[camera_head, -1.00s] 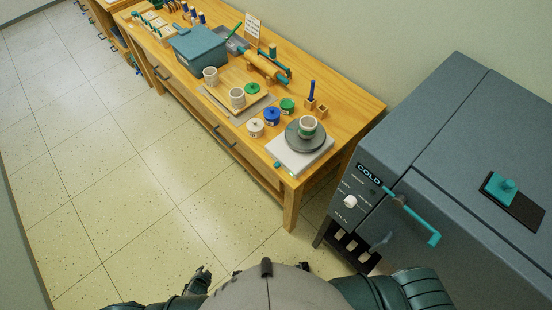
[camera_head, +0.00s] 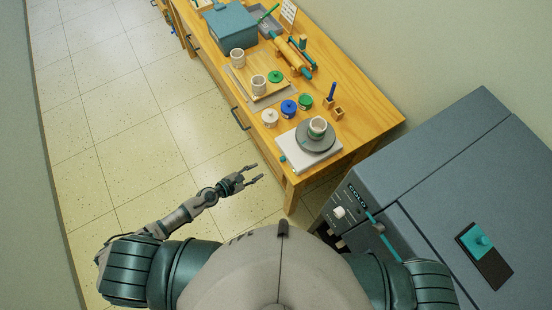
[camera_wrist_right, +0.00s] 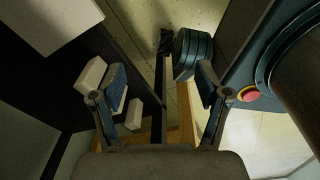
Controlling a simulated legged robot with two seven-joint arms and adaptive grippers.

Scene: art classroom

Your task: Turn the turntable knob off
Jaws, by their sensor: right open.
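The turntable (camera_head: 308,154) has a pale square base and a grey round plate (camera_head: 316,138). A small cup (camera_head: 318,127) with a green band stands on the plate. A small teal knob (camera_head: 283,158) sits at the base's near left corner, by the table edge. My left gripper (camera_head: 260,173) is open and empty over the floor, in front of the table's near end, to the left of the knob and lower in the picture. My right gripper (camera_wrist_right: 163,74) shows in the right wrist view with its fingers wide apart and nothing between them; the turntable is not recognisable there.
The wooden table (camera_head: 368,104) also bears white, blue and green jars (camera_head: 289,108), cups on a board, a rolling pin (camera_head: 296,57) and a blue box (camera_head: 231,27). A grey kiln (camera_head: 425,160) with a white dial (camera_head: 339,212) stands close on the right. Floor at left is clear.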

